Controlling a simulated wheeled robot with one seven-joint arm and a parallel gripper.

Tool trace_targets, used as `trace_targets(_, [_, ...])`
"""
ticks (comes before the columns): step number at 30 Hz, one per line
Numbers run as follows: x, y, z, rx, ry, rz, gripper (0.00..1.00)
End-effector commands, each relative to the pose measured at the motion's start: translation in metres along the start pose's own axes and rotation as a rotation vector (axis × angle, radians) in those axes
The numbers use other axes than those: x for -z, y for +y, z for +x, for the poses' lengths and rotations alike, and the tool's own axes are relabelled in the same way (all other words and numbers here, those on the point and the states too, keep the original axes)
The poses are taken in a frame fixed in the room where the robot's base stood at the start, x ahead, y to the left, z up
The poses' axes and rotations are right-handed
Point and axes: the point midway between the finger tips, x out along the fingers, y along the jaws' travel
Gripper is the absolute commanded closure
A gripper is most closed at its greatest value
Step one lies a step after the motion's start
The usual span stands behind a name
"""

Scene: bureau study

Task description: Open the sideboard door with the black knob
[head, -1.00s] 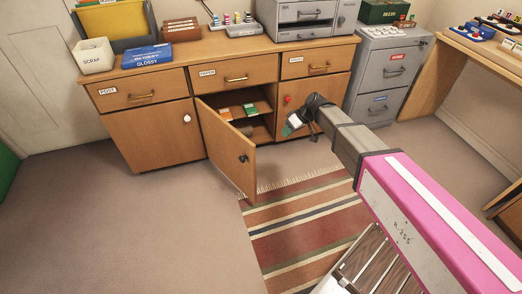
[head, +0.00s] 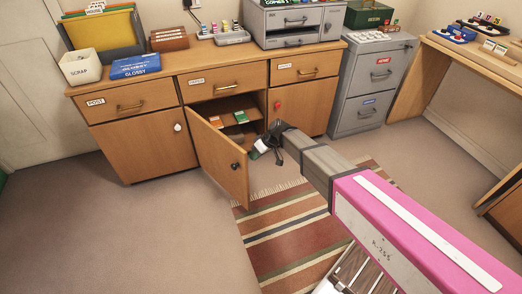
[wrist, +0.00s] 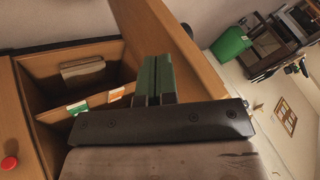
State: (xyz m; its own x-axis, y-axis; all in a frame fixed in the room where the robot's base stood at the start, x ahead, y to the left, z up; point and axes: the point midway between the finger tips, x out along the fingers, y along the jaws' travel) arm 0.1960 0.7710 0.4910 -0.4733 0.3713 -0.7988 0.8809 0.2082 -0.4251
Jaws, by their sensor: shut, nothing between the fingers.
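The sideboard (head: 150,140) stands against the back wall. Its middle door (head: 222,165), with the black knob (head: 235,166), stands swung well out from the cabinet. The compartment behind it shows shelves with small orange and green boxes (head: 240,117). My gripper (head: 259,150) is just right of the door's free edge, in front of the opening. In the wrist view my gripper's fingers (wrist: 153,80) are together and empty, beside the inner face of the door (wrist: 170,40).
The left door has a white knob (head: 178,127) and the right door a red knob (head: 278,105); both are shut. A grey filing cabinet (head: 357,104) stands to the right. A striped rug (head: 290,235) lies in front, with clear floor at left.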

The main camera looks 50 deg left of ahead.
Motion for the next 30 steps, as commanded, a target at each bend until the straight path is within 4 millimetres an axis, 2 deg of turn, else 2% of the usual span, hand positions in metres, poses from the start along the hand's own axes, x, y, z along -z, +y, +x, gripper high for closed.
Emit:
trace_targets(5, [0.000, -0.011, 0.005, 0.000, 0.000, -0.001, 1.00])
trace_targets(20, [-0.001, -0.015, 0.007, -0.002, 0.002, 0.005, 1.00])
trace_targets(25, [-0.003, -0.031, 0.014, -0.016, 0.016, 0.031, 1.00])
trace_targets(30, [-0.004, -0.061, 0.029, -0.044, 0.044, 0.083, 1.00])
